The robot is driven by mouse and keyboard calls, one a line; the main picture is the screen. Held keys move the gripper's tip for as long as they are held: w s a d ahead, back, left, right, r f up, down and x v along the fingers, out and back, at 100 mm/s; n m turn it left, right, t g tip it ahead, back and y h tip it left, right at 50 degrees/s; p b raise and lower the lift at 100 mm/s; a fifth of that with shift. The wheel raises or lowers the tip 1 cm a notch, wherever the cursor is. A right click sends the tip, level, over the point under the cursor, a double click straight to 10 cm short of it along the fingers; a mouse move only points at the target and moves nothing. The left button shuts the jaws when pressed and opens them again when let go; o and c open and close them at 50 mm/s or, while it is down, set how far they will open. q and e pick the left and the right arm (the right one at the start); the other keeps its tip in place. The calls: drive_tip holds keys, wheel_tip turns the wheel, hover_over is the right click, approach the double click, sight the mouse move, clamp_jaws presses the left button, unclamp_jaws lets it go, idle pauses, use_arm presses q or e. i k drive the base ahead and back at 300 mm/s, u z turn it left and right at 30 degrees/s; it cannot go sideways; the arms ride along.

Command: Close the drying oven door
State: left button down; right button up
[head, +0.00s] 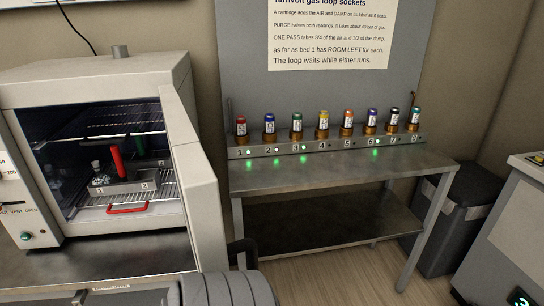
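The drying oven (95,75) is a pale box on the left with its front open. Its door (200,180) stands swung out on the opening's right side, projecting toward me. Inside, wire racks hold a grey block (125,187) marked 1 and 2, with a stoppered glass bottle (97,182) and a red upright piece (116,160). A red handle (127,208) shows at the block's front. A dark curved piece (244,251) shows beside the door's lower outer edge; I cannot tell what it is. Grey links of my arm cross the bottom edge. Neither gripper can be made out.
A metal table (335,170) to the right carries a numbered rail (290,150) with several coloured cartridges and green lights. A dark bin (455,220) and a pale cabinet (515,235) stand at far right. Open floor (340,275) lies before the table.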

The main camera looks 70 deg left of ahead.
sight(198, 185)
drive_tip(key=i, duration=0.8)
drive_tip(key=u, duration=3.7)
drive_tip(key=i, duration=0.5)
drive_tip(key=u, duration=1.8)
drive_tip(key=k, duration=1.35)
drive_tip(key=z, duration=0.8)
drive_tip(key=i, duration=0.5)
